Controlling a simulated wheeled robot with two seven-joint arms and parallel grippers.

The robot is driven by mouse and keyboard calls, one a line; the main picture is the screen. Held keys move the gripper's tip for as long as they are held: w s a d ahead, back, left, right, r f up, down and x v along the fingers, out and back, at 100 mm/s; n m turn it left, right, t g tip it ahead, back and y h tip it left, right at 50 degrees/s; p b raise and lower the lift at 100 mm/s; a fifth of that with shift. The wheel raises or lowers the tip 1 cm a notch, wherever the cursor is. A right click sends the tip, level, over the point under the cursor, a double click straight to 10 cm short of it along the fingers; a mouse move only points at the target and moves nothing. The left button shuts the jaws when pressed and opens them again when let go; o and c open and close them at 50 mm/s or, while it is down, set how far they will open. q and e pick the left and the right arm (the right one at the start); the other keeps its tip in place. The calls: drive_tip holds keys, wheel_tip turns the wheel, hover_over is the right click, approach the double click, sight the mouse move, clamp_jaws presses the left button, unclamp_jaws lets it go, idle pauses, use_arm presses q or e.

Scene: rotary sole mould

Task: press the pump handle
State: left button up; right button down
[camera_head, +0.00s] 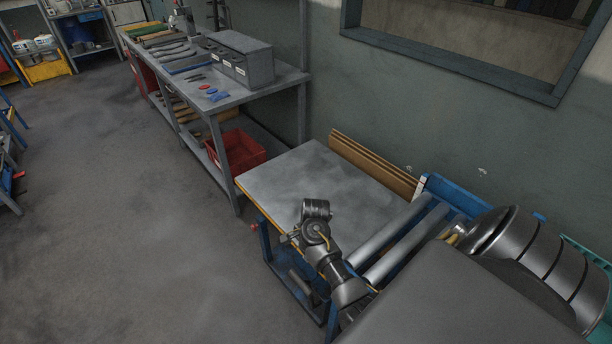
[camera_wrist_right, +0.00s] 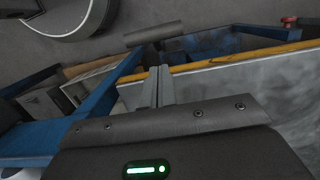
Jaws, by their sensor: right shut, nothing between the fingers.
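A grey cylindrical bar (camera_wrist_right: 153,33), which looks like the pump handle's grip, lies just beyond my right fingertips in the wrist view. A gap seems to show between them, but I cannot tell how deep it is. My right gripper (camera_wrist_right: 160,72) is shut and empty, its two fingers together. In the head view my right gripper (camera_head: 289,239) is small and partly hidden by my wrist, at the near left edge of the grey-topped table (camera_head: 300,175). I cannot make out the handle surely in the head view. My left gripper is not in view.
The table has a yellow edge and a blue frame (camera_head: 267,243), with a red knob (camera_head: 254,227) at its side. Metal rollers (camera_head: 390,230) lie to its right. A workbench (camera_head: 225,97) with tools stands behind. The floor to the left is clear.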

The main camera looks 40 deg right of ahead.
drive_tip(key=f, duration=0.3)
drive_tip(key=a+f, duration=0.1)
drive_tip(key=f, duration=0.2)
drive_tip(key=f+b, duration=0.1)
drive_tip(key=f, duration=0.2)
drive_tip(key=shift+a+f, duration=0.15)
